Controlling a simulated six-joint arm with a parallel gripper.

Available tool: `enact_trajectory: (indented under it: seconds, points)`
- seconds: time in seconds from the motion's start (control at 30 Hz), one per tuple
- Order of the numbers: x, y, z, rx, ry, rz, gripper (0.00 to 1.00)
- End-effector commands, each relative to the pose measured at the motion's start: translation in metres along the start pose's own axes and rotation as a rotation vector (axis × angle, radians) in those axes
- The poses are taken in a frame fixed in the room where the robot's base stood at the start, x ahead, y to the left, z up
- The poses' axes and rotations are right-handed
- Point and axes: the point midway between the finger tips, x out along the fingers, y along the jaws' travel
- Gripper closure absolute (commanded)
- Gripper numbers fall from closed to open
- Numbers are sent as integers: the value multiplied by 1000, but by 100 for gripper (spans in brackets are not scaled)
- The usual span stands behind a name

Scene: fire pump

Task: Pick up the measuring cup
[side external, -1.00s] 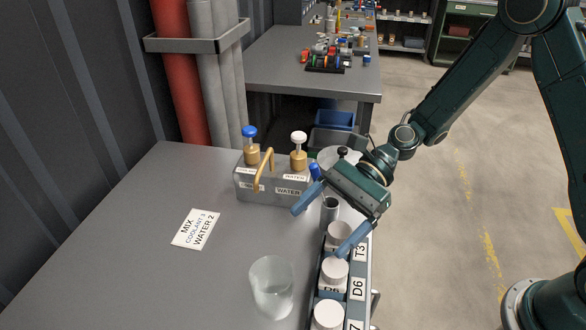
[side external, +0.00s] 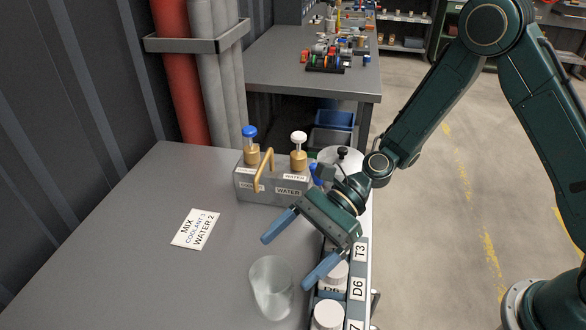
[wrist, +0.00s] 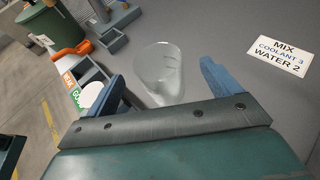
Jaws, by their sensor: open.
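The measuring cup (side external: 271,288) is a clear, frosted-looking cup standing upright on the grey bench near its front right. My gripper (side external: 292,263) is open, with its blue fingers spread just behind and above the cup. In the wrist view the cup (wrist: 160,76) lies ahead, between the lines of the two fingers (wrist: 164,92). The fingers appear apart from the cup, and nothing is held.
A rack of white-capped containers (side external: 358,289) runs along the bench's right edge beside the cup. A metal dispenser box (side external: 262,196) with blue and white knobs stands behind. A MIX card (side external: 196,229) lies to the left. The bench (side external: 130,260) left of the cup is clear.

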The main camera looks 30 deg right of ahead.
Motion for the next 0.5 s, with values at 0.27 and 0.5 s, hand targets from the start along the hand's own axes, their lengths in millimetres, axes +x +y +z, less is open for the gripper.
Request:
enact_trajectory:
  seconds: [0.27, 0.5]
  points:
    - [19, 0, 0, -1, -1, -1, 11]
    - [22, 0, 0, -1, -1, 0, 11]
